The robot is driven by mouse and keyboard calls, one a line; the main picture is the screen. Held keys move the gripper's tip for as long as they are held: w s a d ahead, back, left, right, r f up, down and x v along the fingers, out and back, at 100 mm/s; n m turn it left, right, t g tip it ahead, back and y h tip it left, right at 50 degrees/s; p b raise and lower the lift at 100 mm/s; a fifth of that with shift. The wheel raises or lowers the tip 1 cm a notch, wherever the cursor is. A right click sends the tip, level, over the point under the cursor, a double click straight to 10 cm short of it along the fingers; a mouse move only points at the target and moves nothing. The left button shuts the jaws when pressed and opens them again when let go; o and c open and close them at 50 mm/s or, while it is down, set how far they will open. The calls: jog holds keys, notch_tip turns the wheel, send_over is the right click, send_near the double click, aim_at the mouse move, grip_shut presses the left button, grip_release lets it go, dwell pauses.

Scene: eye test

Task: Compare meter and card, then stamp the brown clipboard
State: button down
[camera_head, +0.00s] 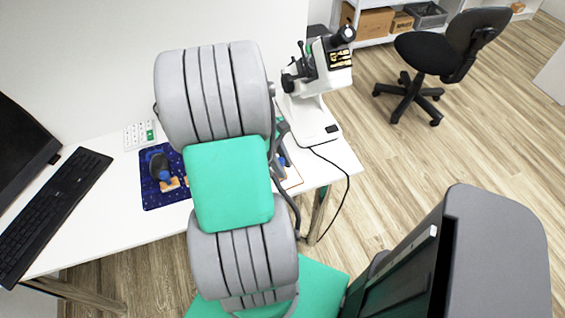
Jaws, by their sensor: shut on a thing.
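A white optical meter (322,85) with black knobs and a dark eyepiece stands at the back right of the desk. A small white card-like item (139,135) with rows of marks and a green patch lies at the back left; I cannot tell whether it is the card. A brown-edged board with a pale sheet (292,178), possibly the brown clipboard, shows beside my arm, mostly hidden. A small blue and grey thing (282,158) there is too covered to name. My grey and teal arm hides the middle of the desk. I cannot make out my gripper or any stamp.
A black keyboard (55,205) and dark monitor (22,150) occupy the white desk's left. A blue patterned mat (150,196) bears a dark mouse-like thing (158,165). A black cable (347,190) hangs off the right edge. A black chair (450,45) and shelf stand behind open floor.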

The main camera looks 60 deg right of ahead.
aim_at(282, 161)
jog(key=shift+f, duration=0.35)
jog(key=shift+a+f, duration=0.1)
jog(key=shift+f, duration=0.05)
dwell(1.8)
jog(key=shift+p, duration=0.3)
notch_tip(282, 161, up, 7)
jog(key=p, duration=0.8)
jog(key=shift+r, duration=0.2)
jog(key=shift+f, duration=0.1)
jog(key=shift+w, duration=0.1)
